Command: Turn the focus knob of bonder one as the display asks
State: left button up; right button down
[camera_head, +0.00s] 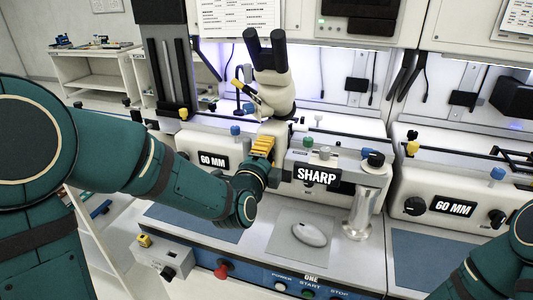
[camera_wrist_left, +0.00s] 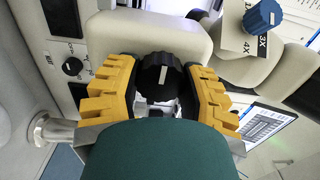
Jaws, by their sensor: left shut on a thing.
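Bonder one, labelled ONE, is the white machine (camera_head: 345,178) in the middle of the head view, with a microscope (camera_head: 270,80) on top. Its display (camera_head: 317,176) reads SHARP in white letters on black. My left gripper (camera_head: 262,150) is at the machine beside the microscope, its yellow jaws around the focus knob. In the left wrist view the black focus knob (camera_wrist_left: 162,77), with a pale pointer line, sits between the yellow jaws of the left gripper (camera_wrist_left: 162,92), which are shut on it. The head view hides the knob. Only part of my right arm shows at the lower right.
A 60 MM label (camera_head: 214,161) is left of the gripper. A mouse (camera_head: 309,234) lies in front. A blue knob (camera_wrist_left: 262,16) shows near the jaws. Another bonder (camera_head: 450,185) stands right.

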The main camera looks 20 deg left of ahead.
pick_arm(q)
jog(key=shift+r, duration=0.2)
dwell(0.3)
jog(key=o, duration=1.2)
jog(key=shift+w+f, duration=0.1)
jog(key=s, duration=0.7)
jog(key=shift+s, duration=0.3)
jog(key=shift+a+f, duration=0.1)
